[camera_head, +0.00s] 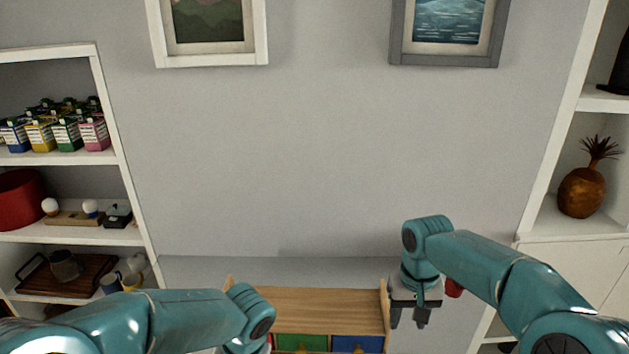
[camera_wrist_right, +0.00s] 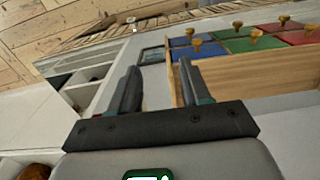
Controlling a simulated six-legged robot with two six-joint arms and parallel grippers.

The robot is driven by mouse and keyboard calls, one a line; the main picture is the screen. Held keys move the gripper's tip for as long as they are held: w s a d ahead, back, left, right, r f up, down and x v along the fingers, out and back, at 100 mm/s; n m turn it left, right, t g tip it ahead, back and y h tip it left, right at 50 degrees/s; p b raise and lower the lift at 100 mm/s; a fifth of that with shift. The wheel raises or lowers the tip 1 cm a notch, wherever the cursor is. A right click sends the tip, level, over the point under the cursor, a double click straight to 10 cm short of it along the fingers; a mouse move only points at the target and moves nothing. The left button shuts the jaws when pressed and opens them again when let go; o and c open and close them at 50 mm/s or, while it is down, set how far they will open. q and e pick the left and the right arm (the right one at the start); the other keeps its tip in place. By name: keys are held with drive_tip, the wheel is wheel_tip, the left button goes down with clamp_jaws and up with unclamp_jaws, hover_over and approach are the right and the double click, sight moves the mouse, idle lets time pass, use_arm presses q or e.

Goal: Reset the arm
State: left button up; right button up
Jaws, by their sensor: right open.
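My right arm reaches in from the right in the head view and bends down. Its gripper (camera_head: 409,319) hangs at the right end of a wooden cabinet. The gripper also shows in the right wrist view (camera_wrist_right: 160,85), with its two dark fingers apart and nothing between them. My left arm (camera_head: 185,318) lies low across the left of the head view. Its wrist runs off the bottom edge, so its gripper is hidden.
The wooden cabinet (camera_head: 320,304) has green, blue and red drawer fronts; several knobs show in the right wrist view. A shelf (camera_head: 70,172) with boxes stands left. A right shelf (camera_head: 572,228) holds a pineapple-shaped ornament (camera_head: 582,192).

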drive_tip(key=s+a+f+y, duration=0.1)
drive_tip(key=s+a+f, duration=0.15)
drive_tip(key=f, duration=0.45)
drive_tip(key=s+a+f+y, duration=0.1)
drive_tip(key=s+a+f, duration=0.1)
drive_tip(key=s+f, duration=0.35)
drive_tip(key=s+a+f+y, duration=0.1)
drive_tip(key=s+a+f, duration=0.1)
drive_tip(key=f, duration=0.6)
use_arm(q)
drive_tip(key=s+d+f+n+h, duration=0.1)
drive_tip(key=s+f+h, duration=0.2)
drive_tip(key=s+f, duration=0.5)
drive_tip(key=s+d+f+n+h, duration=0.1)
drive_tip(key=s+f+h, duration=0.2)
drive_tip(key=s+f, duration=0.5)
wheel_tip(320, 180, down, 6)
drive_tip(key=shift+s+r, duration=0.1)
drive_tip(key=shift+s, duration=0.25)
use_arm(e)
drive_tip(key=s+f, duration=0.3)
drive_tip(key=s, duration=0.5)
drive_tip(key=s+f+m+y, duration=0.1)
drive_tip(key=s+f, duration=0.3)
drive_tip(key=s, duration=0.4)
drive_tip(key=shift+s+a+f+m, duration=0.15)
drive_tip(key=shift+a+f+m, duration=0.1)
drive_tip(key=shift+a+m, duration=0.05)
